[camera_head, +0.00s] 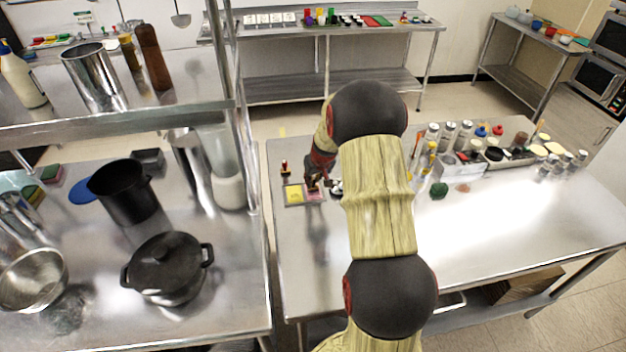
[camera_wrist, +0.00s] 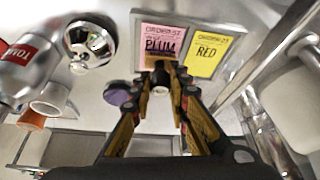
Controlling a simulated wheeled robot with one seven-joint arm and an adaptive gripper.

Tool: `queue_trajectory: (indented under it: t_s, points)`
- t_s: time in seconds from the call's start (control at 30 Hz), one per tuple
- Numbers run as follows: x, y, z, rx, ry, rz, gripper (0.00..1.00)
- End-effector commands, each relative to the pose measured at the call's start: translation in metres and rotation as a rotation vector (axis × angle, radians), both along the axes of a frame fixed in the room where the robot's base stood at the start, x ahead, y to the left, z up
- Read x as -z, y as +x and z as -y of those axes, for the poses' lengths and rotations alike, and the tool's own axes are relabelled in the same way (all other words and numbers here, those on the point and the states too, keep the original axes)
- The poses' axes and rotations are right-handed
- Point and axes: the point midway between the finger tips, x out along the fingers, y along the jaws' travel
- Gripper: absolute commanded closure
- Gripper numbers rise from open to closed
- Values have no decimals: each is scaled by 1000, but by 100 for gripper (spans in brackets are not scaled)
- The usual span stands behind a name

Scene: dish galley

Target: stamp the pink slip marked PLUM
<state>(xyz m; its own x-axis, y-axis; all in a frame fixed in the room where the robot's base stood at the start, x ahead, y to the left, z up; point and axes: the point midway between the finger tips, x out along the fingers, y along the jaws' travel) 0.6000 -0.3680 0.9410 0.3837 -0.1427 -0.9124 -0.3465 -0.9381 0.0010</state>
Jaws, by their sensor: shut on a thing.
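The pink slip marked PLUM (camera_wrist: 161,40) lies flat in a grey-edged holder in the wrist view, beside the yellow slip marked RED (camera_wrist: 208,55). In the head view the pink slip (camera_head: 315,195) lies right of the yellow slip (camera_head: 293,195) at the left end of the right table. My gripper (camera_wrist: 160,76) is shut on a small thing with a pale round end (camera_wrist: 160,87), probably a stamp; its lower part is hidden. The fingertips overlap the pink slip's near edge in the wrist view. Whether the held thing touches the slip, I cannot tell.
A shiny round metal thing (camera_wrist: 90,42), a can with a red label (camera_wrist: 28,65), a white cup (camera_wrist: 50,101) and a purple disc (camera_wrist: 117,93) are nearby. A small red-topped item (camera_head: 285,170) stands behind the yellow slip. Table front is clear.

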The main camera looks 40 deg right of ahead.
Motion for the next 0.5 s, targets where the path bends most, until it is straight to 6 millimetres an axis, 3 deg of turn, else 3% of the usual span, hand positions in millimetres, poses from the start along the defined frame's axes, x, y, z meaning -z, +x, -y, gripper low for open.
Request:
queue_trajectory:
  t_s: [0.5]
  points:
    - [3,0,0,0,0,0,99]
